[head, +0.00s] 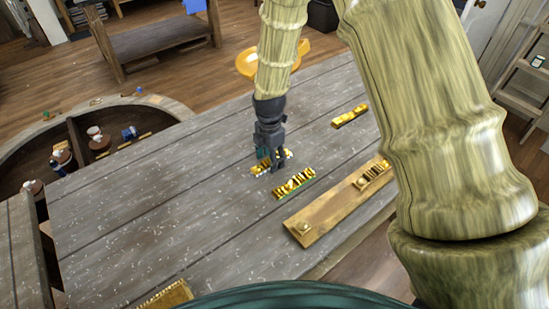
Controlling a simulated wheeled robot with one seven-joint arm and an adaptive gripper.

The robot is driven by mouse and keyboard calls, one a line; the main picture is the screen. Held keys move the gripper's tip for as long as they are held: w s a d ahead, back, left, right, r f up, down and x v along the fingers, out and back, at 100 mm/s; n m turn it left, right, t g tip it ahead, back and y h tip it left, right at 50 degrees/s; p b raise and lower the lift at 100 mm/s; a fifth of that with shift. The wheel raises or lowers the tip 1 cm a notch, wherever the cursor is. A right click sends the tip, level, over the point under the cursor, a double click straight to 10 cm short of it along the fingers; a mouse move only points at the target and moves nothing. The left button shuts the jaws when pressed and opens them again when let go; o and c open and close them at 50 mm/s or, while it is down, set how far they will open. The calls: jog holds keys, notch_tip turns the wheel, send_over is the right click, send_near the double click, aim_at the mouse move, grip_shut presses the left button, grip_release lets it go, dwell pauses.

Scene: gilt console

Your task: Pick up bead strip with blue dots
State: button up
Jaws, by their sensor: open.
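My gripper (271,162) points down at the grey wooden table and is open over a small gold strip (259,169) with pale and dark specks. The fingers hide part of this strip, and I cannot tell if they touch it. A second gold beaded strip (294,184) with a greenish front edge lies just to the right and nearer. A third gold strip (350,116) lies farther back on the right. Blue dots are too small to make out for sure on any strip.
A brown wooden board (325,213) with small gold pieces on it lies along the table's right side. Another gold piece (168,296) shows at the bottom edge. The grey tabletop (150,210) is clear on the left. An orange object (247,64) shows behind my arm.

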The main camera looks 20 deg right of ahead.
jog(key=c, duration=1.2)
jog(key=shift+o, duration=0.2)
jog(key=shift+r, duration=0.1)
